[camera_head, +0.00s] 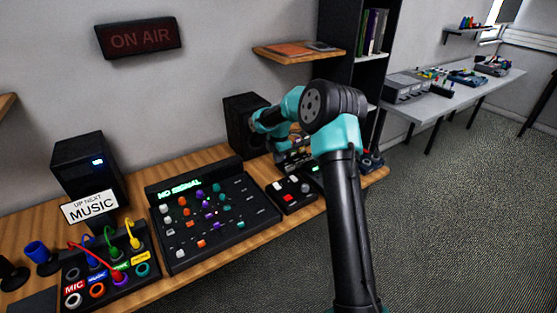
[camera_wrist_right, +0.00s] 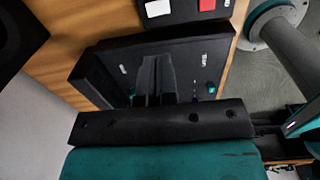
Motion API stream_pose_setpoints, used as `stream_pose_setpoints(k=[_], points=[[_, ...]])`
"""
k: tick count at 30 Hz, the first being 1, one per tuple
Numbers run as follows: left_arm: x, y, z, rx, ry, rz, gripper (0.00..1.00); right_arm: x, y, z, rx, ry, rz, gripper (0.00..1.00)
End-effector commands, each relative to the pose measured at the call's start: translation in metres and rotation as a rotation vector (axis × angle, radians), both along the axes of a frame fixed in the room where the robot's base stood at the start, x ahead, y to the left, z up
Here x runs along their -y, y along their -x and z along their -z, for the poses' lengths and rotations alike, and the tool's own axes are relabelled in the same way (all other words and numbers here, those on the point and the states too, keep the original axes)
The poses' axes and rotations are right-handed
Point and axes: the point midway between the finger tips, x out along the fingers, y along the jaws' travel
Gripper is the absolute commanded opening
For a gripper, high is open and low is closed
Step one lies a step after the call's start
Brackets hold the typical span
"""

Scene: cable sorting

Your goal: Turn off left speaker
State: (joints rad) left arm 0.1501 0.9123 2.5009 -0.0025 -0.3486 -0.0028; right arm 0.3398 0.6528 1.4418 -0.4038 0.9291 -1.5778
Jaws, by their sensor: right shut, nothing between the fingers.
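The left speaker (camera_head: 84,172) is a black box at the left back of the wooden desk, with a small lit blue light on its front. My right gripper (camera_wrist_right: 155,68) is shut and empty over a dark panel (camera_wrist_right: 205,65) with small switches, seen in the right wrist view. In the head view my right arm reaches to the desk's right end, far from the left speaker, and its fingers are hard to make out. My left gripper is not in view.
Another black speaker (camera_head: 238,118) stands behind my right arm, partly covered. A mixer (camera_head: 245,205) reading "NO SIGNAL", a patch box (camera_head: 130,283) with coloured cables, and a "MUSIC" sign (camera_head: 90,206) fill the desk. A button box (camera_head: 291,194) stands right of the mixer.

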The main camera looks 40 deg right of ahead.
Motion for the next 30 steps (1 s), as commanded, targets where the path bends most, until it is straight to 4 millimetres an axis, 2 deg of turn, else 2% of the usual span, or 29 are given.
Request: stream_pose_setpoints(k=[22, 26, 30], points=[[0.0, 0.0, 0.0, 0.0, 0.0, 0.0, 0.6, -0.001, -0.001, -0.001, 0.084, 0.01, 0.002, 0.0], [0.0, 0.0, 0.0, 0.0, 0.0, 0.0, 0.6, -0.001, -0.002, 0.004, 0.083, 0.01, 0.002, 0.0], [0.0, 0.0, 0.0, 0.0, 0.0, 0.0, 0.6, 0.0, -0.003, 0.018, 0.082, 0.008, 0.002, 0.0]])
